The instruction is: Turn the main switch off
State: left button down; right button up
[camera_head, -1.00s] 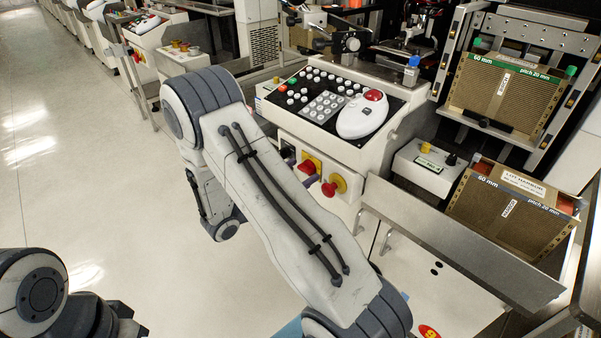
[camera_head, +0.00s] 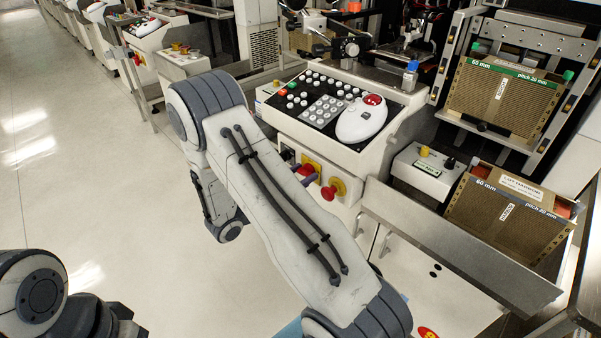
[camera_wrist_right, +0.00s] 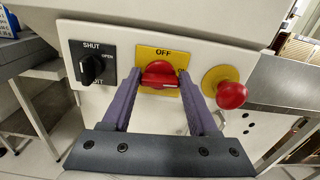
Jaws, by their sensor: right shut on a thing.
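The main switch (camera_wrist_right: 160,73) is a red rotary knob on a yellow plate marked OFF at the top, on the machine's front panel. In the right wrist view its grip lies roughly level, with a white mark toward the right. My right gripper (camera_wrist_right: 158,84) has its two purple fingers on either side of the knob and is shut on it. In the head view the gripper (camera_head: 306,179) is partly hidden behind my right forearm, and only a little of the yellow plate (camera_head: 314,160) shows. My left gripper is out of view; only part of my left arm shows at lower left.
A black SHUT/OPEN selector (camera_wrist_right: 90,68) sits left of the switch. A red mushroom button (camera_wrist_right: 231,95) on a yellow collar stands close to the right finger. Above is the sloped keypad console (camera_head: 325,105). A metal rail (camera_head: 450,245) juts out at the right.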

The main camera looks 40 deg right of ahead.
jog(key=n+p, duration=0.5)
jog(key=p, duration=0.1)
jog(key=shift+r+n+p, duration=0.2)
jog(key=shift+n+p, duration=0.1)
jog(key=shift+n, duration=0.1)
jog(key=n+p, duration=0.2)
jog(key=shift+w+f+n, duration=0.1)
jog(key=shift+n, duration=0.3)
jog(key=n+p, duration=0.2)
jog(key=n, duration=0.2)
jog(key=shift+f+p, duration=0.15)
jog(key=shift+p, duration=0.2)
jog(key=shift+f+n+p, duration=0.15)
jog(key=shift+n+p, duration=0.55)
jog(key=shift+n, duration=1.6)
jog(key=shift+w, duration=0.1)
jog(key=o, duration=1.4)
jog(key=shift+a, duration=0.1)
